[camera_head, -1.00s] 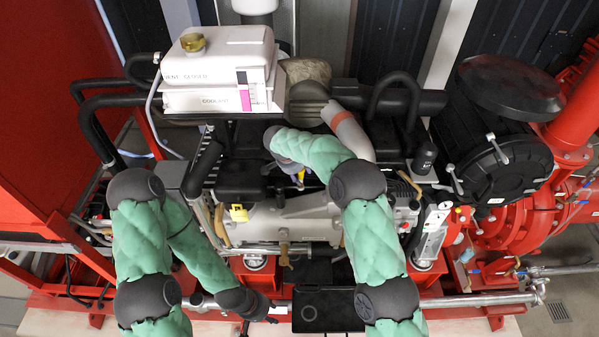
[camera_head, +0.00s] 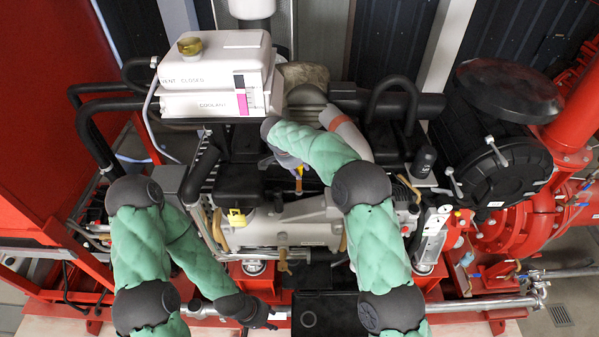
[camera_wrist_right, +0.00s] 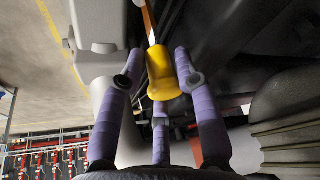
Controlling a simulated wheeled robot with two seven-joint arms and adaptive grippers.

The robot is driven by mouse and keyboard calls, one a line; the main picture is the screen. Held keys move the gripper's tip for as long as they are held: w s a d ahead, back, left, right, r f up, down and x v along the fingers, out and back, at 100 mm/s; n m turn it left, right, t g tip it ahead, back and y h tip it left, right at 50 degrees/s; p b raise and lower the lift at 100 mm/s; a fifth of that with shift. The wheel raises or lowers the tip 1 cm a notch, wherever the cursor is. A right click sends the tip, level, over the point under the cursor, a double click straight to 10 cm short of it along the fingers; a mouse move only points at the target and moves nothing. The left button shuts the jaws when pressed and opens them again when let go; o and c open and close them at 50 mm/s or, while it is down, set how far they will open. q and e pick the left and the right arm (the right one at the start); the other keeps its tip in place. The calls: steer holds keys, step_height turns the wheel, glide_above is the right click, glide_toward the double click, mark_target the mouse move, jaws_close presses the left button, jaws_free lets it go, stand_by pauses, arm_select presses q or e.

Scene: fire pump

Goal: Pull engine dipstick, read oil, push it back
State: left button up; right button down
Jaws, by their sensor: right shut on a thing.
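The dipstick (camera_wrist_right: 163,72) has a yellow handle, seen in the right wrist view between the purple fingers of my right gripper (camera_wrist_right: 158,72). My right gripper is shut on the handle. A thin orange-and-white part runs up from the handle in that view. In the head view, the dipstick (camera_head: 299,171) shows as a small yellow and orange piece above the engine (camera_head: 290,227), beside my right gripper (camera_head: 289,161). Whether its lower end is in the tube cannot be told. My left gripper (camera_head: 268,315) is low in front of the engine; its fingers are too small to read.
A white coolant tank (camera_head: 213,77) stands behind the engine on the left. A yellow cap (camera_head: 237,217) sits on the engine front. A black air filter (camera_head: 495,165) and red pump (camera_head: 520,220) stand at right. Black pipes and a red frame (camera_head: 470,300) surround the engine.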

steer(key=c, duration=1.1)
jaws_free()
steer(key=shift+a+r, duration=0.25)
steer(key=shift+r, duration=0.05)
steer(key=shift+o, duration=0.2)
steer(key=shift+a+f, duration=0.1)
steer(key=shift+a, duration=0.05)
steer(key=shift+r, duration=0.3)
steer(key=s+a+r, duration=0.4)
steer(key=s+a, duration=0.5)
steer(key=s, duration=0.1)
steer(key=shift+a, duration=0.4)
